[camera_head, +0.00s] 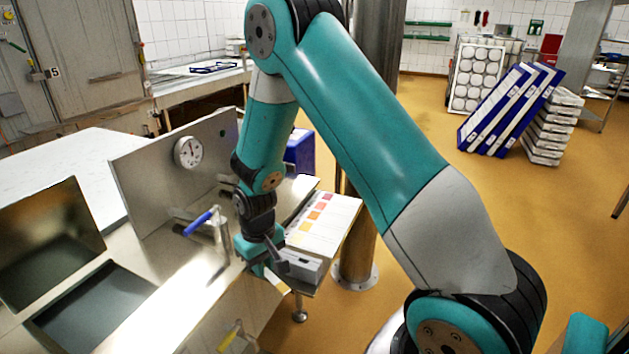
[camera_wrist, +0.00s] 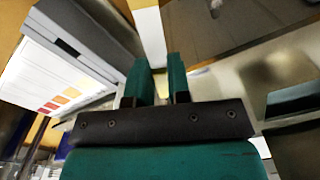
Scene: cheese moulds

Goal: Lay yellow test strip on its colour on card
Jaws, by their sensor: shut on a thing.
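My gripper (camera_head: 262,266) points down at the counter's right end, beside a small grey box. In the wrist view its two green fingers (camera_wrist: 160,80) stand a narrow gap apart. A pale white band (camera_wrist: 148,35) runs through this gap and beyond the fingertips. The colour card (camera_head: 322,220), white with a row of pink to yellow patches, lies on a side shelf behind the grey box. It also shows at the left of the wrist view (camera_wrist: 35,75).
The grey box (camera_head: 300,265) stands at the card's near end. A blue-handled fitting (camera_head: 200,222) rises left of my gripper. An upright metal panel (camera_head: 165,165) with a dial is behind, and an open sink (camera_head: 95,310) is at left.

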